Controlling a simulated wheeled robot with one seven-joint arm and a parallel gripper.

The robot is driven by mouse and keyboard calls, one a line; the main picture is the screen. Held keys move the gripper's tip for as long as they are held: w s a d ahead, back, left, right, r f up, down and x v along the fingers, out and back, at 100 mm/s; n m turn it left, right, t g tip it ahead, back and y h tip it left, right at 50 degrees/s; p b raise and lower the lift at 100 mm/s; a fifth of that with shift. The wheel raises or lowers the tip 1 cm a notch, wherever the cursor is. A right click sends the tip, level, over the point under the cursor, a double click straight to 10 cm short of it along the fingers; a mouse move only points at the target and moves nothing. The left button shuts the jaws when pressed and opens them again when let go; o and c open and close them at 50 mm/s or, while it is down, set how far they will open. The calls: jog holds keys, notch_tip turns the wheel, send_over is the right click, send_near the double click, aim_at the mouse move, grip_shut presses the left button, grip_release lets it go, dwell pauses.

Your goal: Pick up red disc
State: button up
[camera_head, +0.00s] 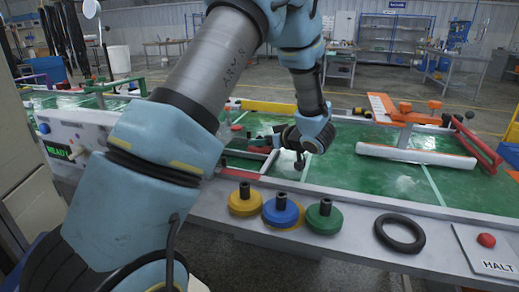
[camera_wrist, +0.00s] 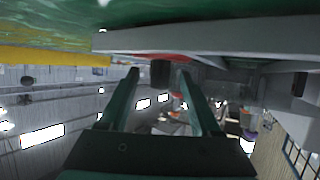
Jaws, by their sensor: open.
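In the wrist view, a red rounded patch (camera_wrist: 165,57), which looks like the red disc, shows at the edge of a pale bar that partly hides it. A dark stub (camera_wrist: 160,73) below it appears between the fingertips of my gripper (camera_wrist: 158,77); I cannot tell if it touches them. The two teal fingers are spread apart, with nothing visibly clamped. In the head view, my gripper (camera_head: 299,163) is low over the green board, and its fingers are small and dark. A small red round piece (camera_head: 237,128) shows farther back, left of my wrist.
Yellow (camera_head: 244,205), blue (camera_head: 281,216) and green discs (camera_head: 325,221) with dark knobs stand along the front ledge. A black ring (camera_head: 400,233) and a red HALT button (camera_head: 487,240) are to their right. An orange-topped frame (camera_head: 408,112) stands on the board.

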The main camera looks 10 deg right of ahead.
jog(key=shift+x, duration=0.95)
grip_shut()
